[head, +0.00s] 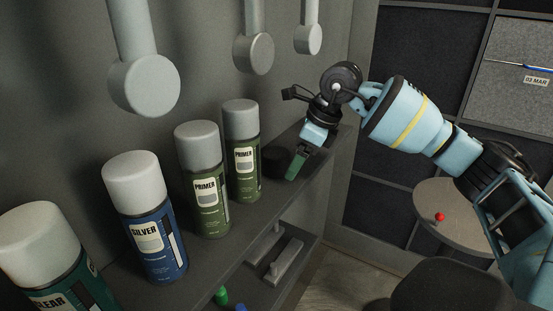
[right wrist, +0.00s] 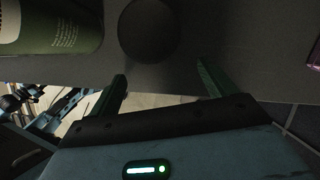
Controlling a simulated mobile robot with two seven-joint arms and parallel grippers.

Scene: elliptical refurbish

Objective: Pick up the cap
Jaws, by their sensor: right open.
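A black round object, seemingly the cap (right wrist: 150,30), sits on the shelf in the right wrist view. In the head view it is a dark shape (head: 274,160) on the shelf, just right of the far green PRIMER can and partly hidden by my gripper. My right gripper (head: 297,164) is at the shelf's front edge beside it. In the right wrist view its two green fingers (right wrist: 162,73) are spread apart and empty, with the black object just beyond the tips, slightly left of the middle. My left gripper is not in view.
Spray cans stand along the shelf: a green PRIMER can (head: 241,150) near the cap, another PRIMER can (head: 203,180), a blue SILVER can (head: 146,220) and a CLEAR can (head: 50,260). A lower shelf (head: 262,292) holds small items. A round table (head: 450,205) stands at right.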

